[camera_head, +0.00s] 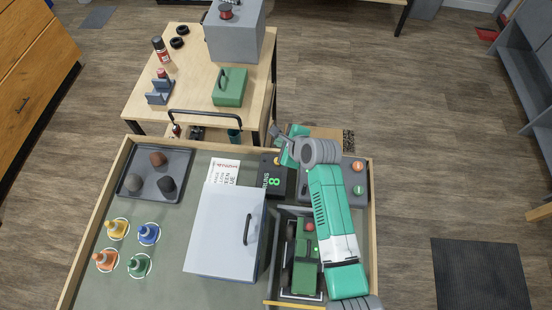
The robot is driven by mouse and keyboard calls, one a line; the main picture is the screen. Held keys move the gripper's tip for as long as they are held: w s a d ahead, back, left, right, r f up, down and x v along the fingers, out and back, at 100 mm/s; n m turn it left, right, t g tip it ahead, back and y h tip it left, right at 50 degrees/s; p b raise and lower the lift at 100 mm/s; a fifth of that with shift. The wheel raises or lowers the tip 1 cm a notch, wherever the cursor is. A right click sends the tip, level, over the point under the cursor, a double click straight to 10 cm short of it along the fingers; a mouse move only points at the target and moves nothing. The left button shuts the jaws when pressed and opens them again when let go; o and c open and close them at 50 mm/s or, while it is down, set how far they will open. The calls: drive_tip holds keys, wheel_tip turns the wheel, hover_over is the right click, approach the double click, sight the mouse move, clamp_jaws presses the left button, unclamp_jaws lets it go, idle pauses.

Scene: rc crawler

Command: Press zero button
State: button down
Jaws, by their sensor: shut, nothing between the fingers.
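A dark counter box (270,183) with "RUNS" lettering and a lit green 8 stands near the back edge of the workbench. A small yellowish spot (277,161) shows at its top end, close to my gripper; I cannot tell whether this is the zero button, and I can read no label. My gripper (286,158) is over the top right of the counter box. It looks shut and empty. Its fingertips are small and partly hidden by my wrist, so I cannot tell whether they touch anything.
A grey lidded box (222,235) stands left of a green crawler (306,268) in a bay. A tray (134,187) and several coloured bottles (149,232) are at left.

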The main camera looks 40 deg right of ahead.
drive_tip(key=shift+f, duration=0.1)
wheel_tip(320, 180, down, 6)
drive_tip(key=b, duration=0.7)
drive_tip(key=shift+f, duration=0.25)
drive_tip(key=shift+f+b, duration=0.65)
drive_tip(key=shift+f, duration=0.35)
drive_tip(key=shift+f, duration=0.2)
idle(0.6)
drive_tip(key=shift+f, duration=0.25)
drive_tip(key=shift+f, duration=0.4)
idle(0.5)
drive_tip(key=shift+r, duration=0.1)
drive_tip(key=shift+r+p, duration=0.75)
drive_tip(key=shift+p, duration=0.05)
